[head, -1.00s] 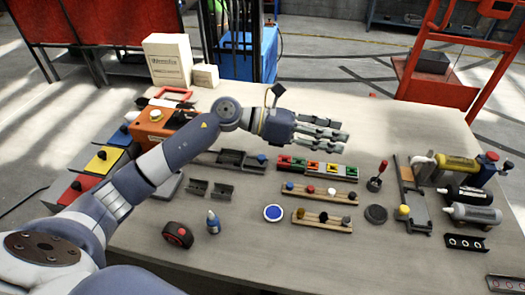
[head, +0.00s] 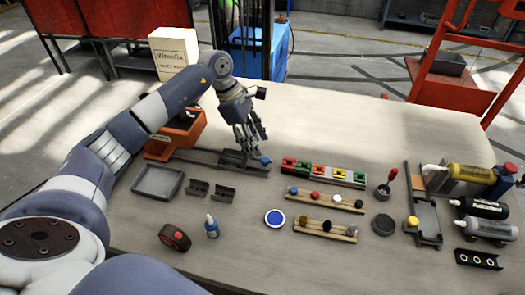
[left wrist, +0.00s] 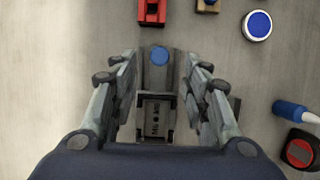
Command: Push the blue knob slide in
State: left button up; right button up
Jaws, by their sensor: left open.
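The blue knob (head: 265,160) sits at the right end of a dark grey slide (head: 205,158) on the table. In the left wrist view the blue knob (left wrist: 159,56) shows between and a little beyond the fingers, with the slide's metal body (left wrist: 155,112) running back toward the palm. My left gripper (head: 252,146) is open and points down over the slide's right part, just left of the knob. Its fingers (left wrist: 159,85) straddle the slide in the wrist view, empty. I cannot tell whether they touch it. My right gripper is in neither view.
A row of coloured blocks (head: 322,172) lies right of the knob. Two small dark brackets (head: 224,193) and a grey tray (head: 158,182) lie in front of the slide. The table behind the blocks is clear.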

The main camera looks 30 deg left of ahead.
aim_at(264, 158)
pick_arm(q)
jog(key=p+x, duration=0.1)
jog(key=x, duration=0.3)
jog(key=shift+w+d+f, duration=0.1)
jog(key=shift+f, duration=0.05)
jog(key=shift+d+f, duration=0.25)
jog(key=shift+f, duration=0.45)
grip_shut()
jog(key=shift+a, duration=0.1)
